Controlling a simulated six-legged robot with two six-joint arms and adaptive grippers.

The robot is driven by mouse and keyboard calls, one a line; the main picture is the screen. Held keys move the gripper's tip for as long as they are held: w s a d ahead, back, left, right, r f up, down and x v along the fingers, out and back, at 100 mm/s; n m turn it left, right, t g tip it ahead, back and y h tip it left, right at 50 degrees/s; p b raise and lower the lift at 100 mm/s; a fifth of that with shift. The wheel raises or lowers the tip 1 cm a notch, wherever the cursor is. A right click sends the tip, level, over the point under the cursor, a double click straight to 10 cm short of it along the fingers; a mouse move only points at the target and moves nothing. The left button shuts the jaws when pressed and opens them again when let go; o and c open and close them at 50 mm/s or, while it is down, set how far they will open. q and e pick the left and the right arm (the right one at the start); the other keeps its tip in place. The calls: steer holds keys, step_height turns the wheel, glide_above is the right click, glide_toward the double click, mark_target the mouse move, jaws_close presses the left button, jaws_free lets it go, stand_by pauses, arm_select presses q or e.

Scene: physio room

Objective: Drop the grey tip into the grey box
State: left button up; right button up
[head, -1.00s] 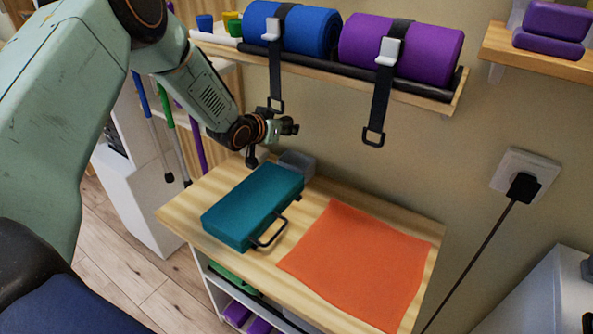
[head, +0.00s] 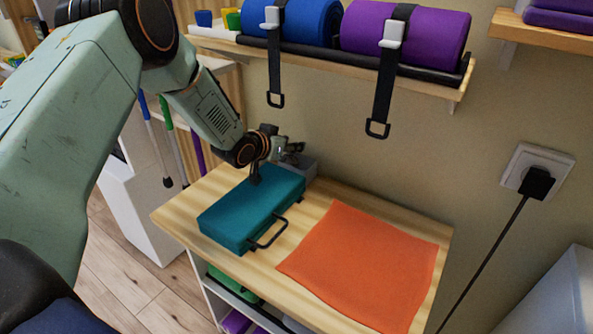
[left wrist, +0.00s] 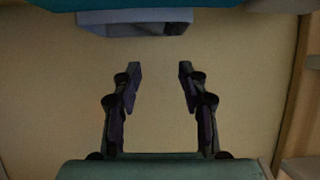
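The grey box (head: 309,167) stands at the back of the wooden table, behind the teal case, partly hidden by my left gripper. It also shows at the top of the left wrist view (left wrist: 135,20), ahead of the fingertips. My left gripper (head: 293,152) is just above or beside the box in the head view; I cannot tell exactly which. In the left wrist view the two fingers of my left gripper (left wrist: 159,70) are apart with nothing between them. I cannot make out the grey tip in any view. My right gripper is not in view.
The teal case (head: 248,213) with a black handle lies on the wooden table (head: 185,215), close to the box. An orange cloth (head: 360,262) covers the table's right part. Above, a wall shelf holds blue and purple rolls (head: 425,38) with hanging black straps (head: 384,85).

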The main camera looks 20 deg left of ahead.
arm_select(q)
steer(key=shift+o, duration=1.3)
steer(key=shift+d, duration=0.3)
steer(key=shift+s+a+r, duration=0.2)
steer(key=shift+s+a, duration=0.15)
steer(key=d+v, duration=0.1)
steer(key=v, duration=1)
steer(key=shift+a, duration=0.15)
steer(key=shift+s, duration=0.1)
